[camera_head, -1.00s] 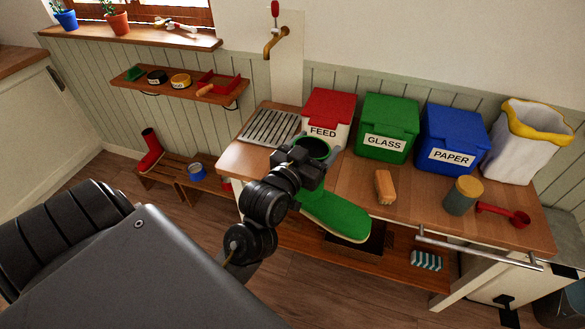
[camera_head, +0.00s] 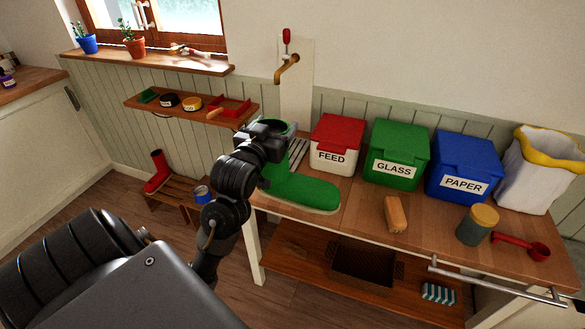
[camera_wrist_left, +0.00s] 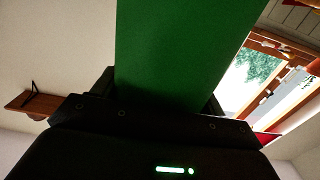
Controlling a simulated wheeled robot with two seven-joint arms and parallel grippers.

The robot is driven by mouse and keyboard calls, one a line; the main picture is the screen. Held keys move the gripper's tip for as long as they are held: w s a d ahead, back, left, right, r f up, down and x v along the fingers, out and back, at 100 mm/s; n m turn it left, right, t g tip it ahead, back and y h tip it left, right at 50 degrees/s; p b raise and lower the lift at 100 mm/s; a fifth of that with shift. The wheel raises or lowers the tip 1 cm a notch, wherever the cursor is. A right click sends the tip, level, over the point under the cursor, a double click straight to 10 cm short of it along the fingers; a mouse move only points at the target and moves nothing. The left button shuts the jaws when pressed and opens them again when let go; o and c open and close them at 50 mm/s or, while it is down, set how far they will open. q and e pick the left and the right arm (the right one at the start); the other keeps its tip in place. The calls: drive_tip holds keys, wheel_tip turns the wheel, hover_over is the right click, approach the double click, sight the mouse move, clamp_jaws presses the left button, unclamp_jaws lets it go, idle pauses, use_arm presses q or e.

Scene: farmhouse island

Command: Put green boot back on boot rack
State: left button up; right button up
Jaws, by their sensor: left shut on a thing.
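The green boot (camera_head: 300,190) is held by my left gripper (camera_head: 268,140), which is shut on its shaft. The boot is upright, its toe pointing right, in front of the drain grid at the left end of the island; whether it touches the top is unclear. In the left wrist view the green shaft (camera_wrist_left: 180,50) fills the space between the fingers. The boot rack (camera_head: 180,196) is a low slatted wooden bench on the floor at the left. A red boot (camera_head: 157,172) stands on its left end. My right gripper is not seen.
A blue tin (camera_head: 202,194) is at the rack's right end, close to my arm. The island top (camera_head: 350,215) carries a feed bin (camera_head: 337,145), a glass bin (camera_head: 397,152), a paper bin (camera_head: 464,166) and a brush (camera_head: 396,214). A wall shelf (camera_head: 190,112) hangs above the rack.

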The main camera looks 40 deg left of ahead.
use_arm(q)
drive_tip(key=w+a+f+p, duration=0.3)
drive_tip(key=w+a+f, duration=0.4)
drive_tip(key=w+f, duration=0.3)
drive_tip(key=shift+w+a+f, duration=0.15)
drive_tip(key=shift+w+f, duration=0.2)
drive_tip(key=shift+f, duration=0.9)
drive_tip(key=o, duration=1.6)
drive_tip(key=shift+f, duration=0.15)
drive_tip(key=shift+s, duration=0.1)
drive_tip(key=shift+b+v, duration=1)
drive_tip(key=shift+v, duration=4.95)
